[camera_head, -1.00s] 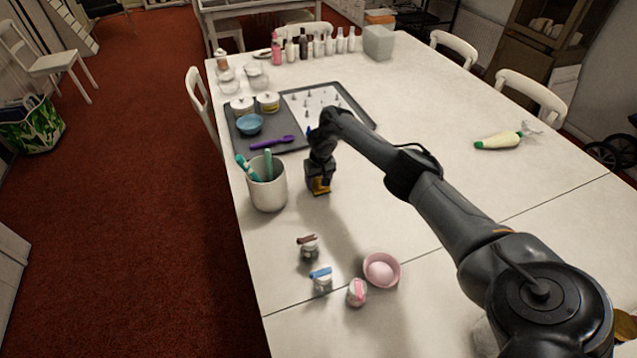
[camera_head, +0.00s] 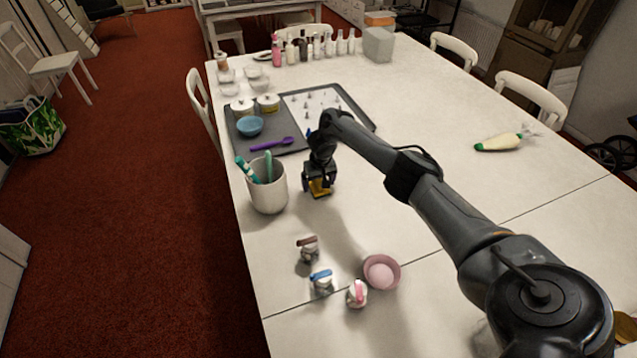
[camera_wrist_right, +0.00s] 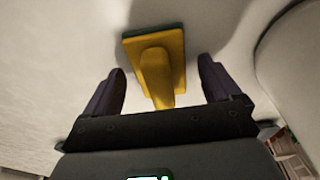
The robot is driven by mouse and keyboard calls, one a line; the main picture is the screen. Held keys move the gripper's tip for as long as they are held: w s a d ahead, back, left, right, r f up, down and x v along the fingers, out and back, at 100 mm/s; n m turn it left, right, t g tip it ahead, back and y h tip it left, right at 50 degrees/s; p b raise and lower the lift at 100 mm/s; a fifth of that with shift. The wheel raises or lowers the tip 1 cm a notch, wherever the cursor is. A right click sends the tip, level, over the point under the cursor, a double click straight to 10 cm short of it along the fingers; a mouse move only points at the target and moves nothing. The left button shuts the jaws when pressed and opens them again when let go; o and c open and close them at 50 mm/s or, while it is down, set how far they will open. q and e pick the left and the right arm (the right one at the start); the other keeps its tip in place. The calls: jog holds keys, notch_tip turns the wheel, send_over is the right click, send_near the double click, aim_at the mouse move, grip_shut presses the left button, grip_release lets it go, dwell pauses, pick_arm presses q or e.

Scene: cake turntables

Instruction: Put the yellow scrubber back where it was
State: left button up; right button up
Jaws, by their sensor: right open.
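The yellow scrubber (camera_head: 320,189) rests on the white table just right of the utensil crock. In the right wrist view the scrubber (camera_wrist_right: 156,62) shows a yellow block with a yellow handle and a dark green edge underneath. My right gripper (camera_head: 319,187) is over it, pointing down. Its two fingers (camera_wrist_right: 161,88) are spread apart on either side of the handle, with gaps on both sides. My left gripper is not in view.
The white crock (camera_head: 267,190) with teal-handled tools stands close on the left. A grey tray (camera_head: 290,145) lies behind. Small jars (camera_head: 321,281) and a pink bowl (camera_head: 382,272) stand in front. The table's right side is mostly clear, with a piping bag (camera_head: 499,142).

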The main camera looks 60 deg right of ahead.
jog(key=r+p, duration=0.1)
jog(key=r, duration=0.2)
jog(key=r+p, duration=0.2)
jog(key=r, duration=0.1)
jog(key=s+r+p, duration=0.1)
jog(key=r+p, duration=0.1)
jog(key=r, duration=0.2)
jog(key=shift+a+r, duration=0.1)
jog(key=shift+a, duration=0.3)
jog(key=shift+s+a+r+p, duration=0.15)
jog(key=shift+r+p, duration=0.65)
